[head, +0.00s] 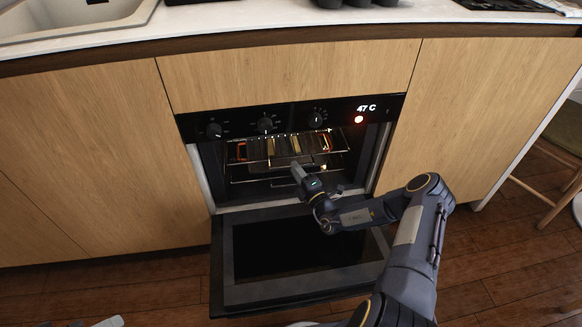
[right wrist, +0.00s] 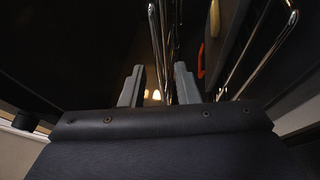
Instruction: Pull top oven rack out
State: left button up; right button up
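The oven (head: 200,160) is open at its front, with its door (head: 300,262) folded down. The top rack (head: 240,161) is a chrome wire rack inside the cavity, with several items on it. My right gripper (head: 296,168) reaches over the door to the front of the rack. In the right wrist view its two fingers (right wrist: 158,85) stand apart, with chrome rack wires (right wrist: 163,25) showing in line with the gap. I cannot tell whether a wire lies between the fingertips. Of my left gripper, only grey and dark parts (head: 108,321) seem to show at the bottom left edge.
Another wire rack level (head: 250,181) shows lower in the oven. The control panel (head: 290,116) with knobs and a "47 C" display is above. Wooden cabinets (head: 90,160) flank the oven under a pale countertop. A stool (head: 555,185) stands at the right. Floor is clear left of the door.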

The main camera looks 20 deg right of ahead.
jog(key=shift+x, duration=1.4)
grip_shut()
jog(key=shift+s, duration=0.1)
